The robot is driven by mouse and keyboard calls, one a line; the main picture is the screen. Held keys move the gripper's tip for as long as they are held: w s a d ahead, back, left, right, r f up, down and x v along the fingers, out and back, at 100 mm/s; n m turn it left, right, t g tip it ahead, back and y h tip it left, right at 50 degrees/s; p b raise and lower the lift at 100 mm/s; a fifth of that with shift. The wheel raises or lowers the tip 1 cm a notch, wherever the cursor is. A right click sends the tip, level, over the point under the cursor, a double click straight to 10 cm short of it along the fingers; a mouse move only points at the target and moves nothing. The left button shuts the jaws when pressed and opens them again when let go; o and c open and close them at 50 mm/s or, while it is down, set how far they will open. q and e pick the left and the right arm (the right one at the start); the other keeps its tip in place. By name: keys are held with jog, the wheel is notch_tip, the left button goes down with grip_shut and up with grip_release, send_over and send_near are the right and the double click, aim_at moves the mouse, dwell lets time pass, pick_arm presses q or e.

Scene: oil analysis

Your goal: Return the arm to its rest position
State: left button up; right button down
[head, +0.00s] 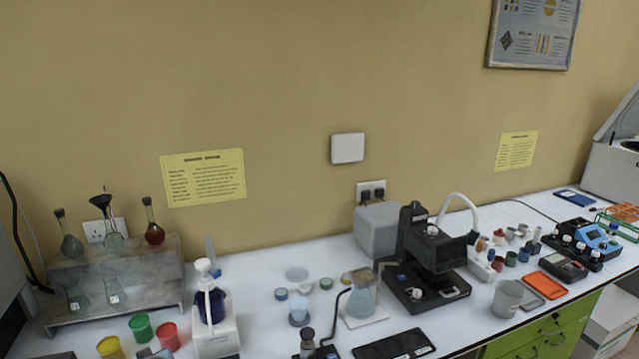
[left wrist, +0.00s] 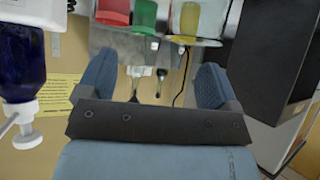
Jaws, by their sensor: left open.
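My left gripper (left wrist: 156,68) shows only in the left wrist view. Its two blue fingers are spread wide with nothing between them. Beyond the fingers are the wall and glassware on a shelf, seen upside down. Neither arm shows in the head view, and my right gripper is in neither view.
A pump bottle (head: 211,303) with dark blue liquid stands near the front left; it also shows in the wrist view (left wrist: 24,70). Green (head: 141,328), red (head: 168,336) and yellow (head: 110,347) cups stand left of it. A flask shelf (head: 160,285) is behind. A black microscope-like device (head: 430,262) stands mid-bench.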

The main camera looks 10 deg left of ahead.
pick_arm(q)
jog(key=s+d+r+m+g+h, duration=0.1)
jog(key=s+d+r+m+h, duration=0.2)
jog(key=s+d, duration=0.55)
jog(key=s+d+r+m+g+h, duration=0.1)
jog(key=s+d+r+m+h, duration=0.15)
jog(key=s+d+m, duration=0.65)
jog(key=s+d+r+g+h, duration=0.1)
jog(key=s+d+r+h, duration=0.2)
jog(key=s, duration=1)
jog(key=w+d+f+t+h, duration=0.1)
jog(key=w+d+f+t, duration=0.2)
jog(key=f, duration=0.5)
jog(key=w+d+f+t+h, duration=0.1)
jog(key=d+f+t, duration=0.3)
jog(key=f, duration=0.4)
jog(key=shift+w+f, duration=0.2)
jog(key=shift+w, duration=0.7)
jog(key=shift+h, duration=0.25)
